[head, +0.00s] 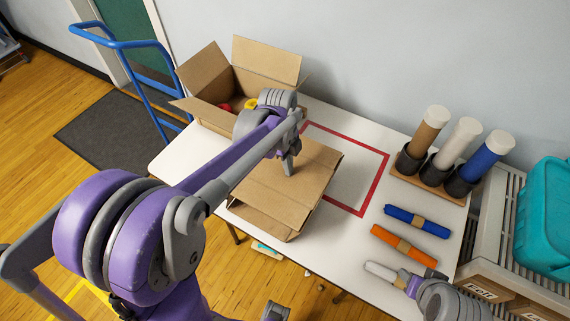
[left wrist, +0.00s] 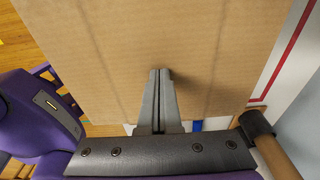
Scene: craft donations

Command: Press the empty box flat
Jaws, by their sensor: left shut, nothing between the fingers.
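The empty cardboard box (head: 262,190) lies near the front of the white table, its top panel low and its sides sagging, with a dark gap along the front edge. It is partly collapsed. My left gripper (head: 289,166) is shut and empty, pointing down with its tips at the box's top panel. In the left wrist view the closed fingers (left wrist: 160,76) lie over the brown cardboard (left wrist: 200,35), which fills most of the view. Whether they press on it I cannot tell.
An open box (head: 262,62) with red and yellow items stands behind. A red taped outline (head: 375,185) is to the right, mostly clear. Upright tubes (head: 455,143) stand in a holder.

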